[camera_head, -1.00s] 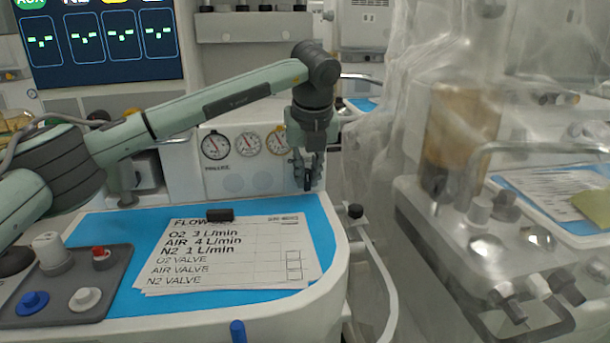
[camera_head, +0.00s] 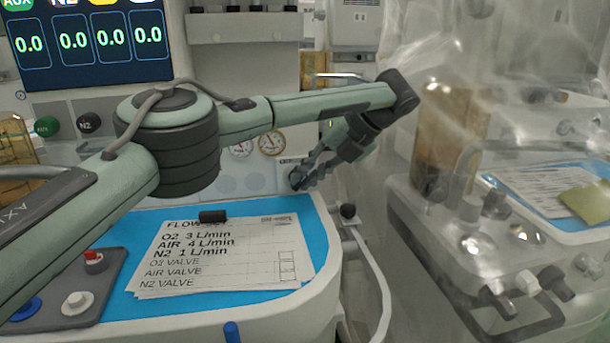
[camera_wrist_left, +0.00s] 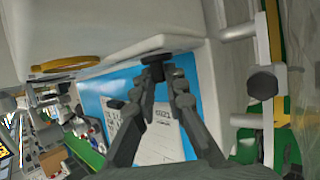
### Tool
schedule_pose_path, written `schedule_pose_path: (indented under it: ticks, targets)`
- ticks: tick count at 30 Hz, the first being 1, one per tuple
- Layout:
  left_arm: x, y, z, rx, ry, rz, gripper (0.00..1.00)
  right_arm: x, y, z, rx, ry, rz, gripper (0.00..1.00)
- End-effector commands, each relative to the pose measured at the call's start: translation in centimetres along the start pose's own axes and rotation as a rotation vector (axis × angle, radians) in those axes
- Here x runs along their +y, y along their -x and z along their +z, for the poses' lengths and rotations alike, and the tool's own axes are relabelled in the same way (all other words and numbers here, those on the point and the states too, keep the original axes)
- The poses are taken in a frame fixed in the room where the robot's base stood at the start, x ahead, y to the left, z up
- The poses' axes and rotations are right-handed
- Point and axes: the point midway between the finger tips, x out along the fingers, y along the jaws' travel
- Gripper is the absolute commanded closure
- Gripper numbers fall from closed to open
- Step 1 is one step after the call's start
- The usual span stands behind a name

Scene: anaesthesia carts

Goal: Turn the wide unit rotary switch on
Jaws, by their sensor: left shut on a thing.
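The rotary switch is a small dark knob (camera_head: 294,178) at the lower right of the white front panel, beside the pressure gauges. My left gripper (camera_head: 303,176) comes to it from the right and is shut on it; the fingers hide part of the knob. In the left wrist view the fingers (camera_wrist_left: 164,76) close around the dark knob (camera_wrist_left: 154,62). The display (camera_head: 90,40) at the upper left is lit and reads 0.0 in several boxes. My right gripper is in neither view.
A blue work surface (camera_head: 318,235) with flow papers (camera_head: 222,255) lies below the gripper. A grey tray (camera_head: 60,312) with knobs is at the lower left. A rail (camera_head: 372,265) runs along the right edge. A sheeted cart (camera_head: 470,245) stands further right.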

Motion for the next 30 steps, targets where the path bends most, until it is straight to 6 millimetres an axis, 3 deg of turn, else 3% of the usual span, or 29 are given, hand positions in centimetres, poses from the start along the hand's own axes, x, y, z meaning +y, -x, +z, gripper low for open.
schedule_pose_path:
  ticks: [14,15,19,30]
  targets:
    - [0.0,-0.1,0.0,0.001,-0.007,0.013,1.00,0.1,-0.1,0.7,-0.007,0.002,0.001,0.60]
    - [0.0,-0.1,0.0,0.001,-0.007,0.013,0.84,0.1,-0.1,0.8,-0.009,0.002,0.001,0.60]
    - [0.0,-0.1,0.0,0.001,-0.006,0.012,0.68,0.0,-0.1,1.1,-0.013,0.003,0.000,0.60]
    - [0.2,0.3,0.2,-0.001,-0.005,0.011,0.67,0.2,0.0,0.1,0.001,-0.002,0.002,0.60]
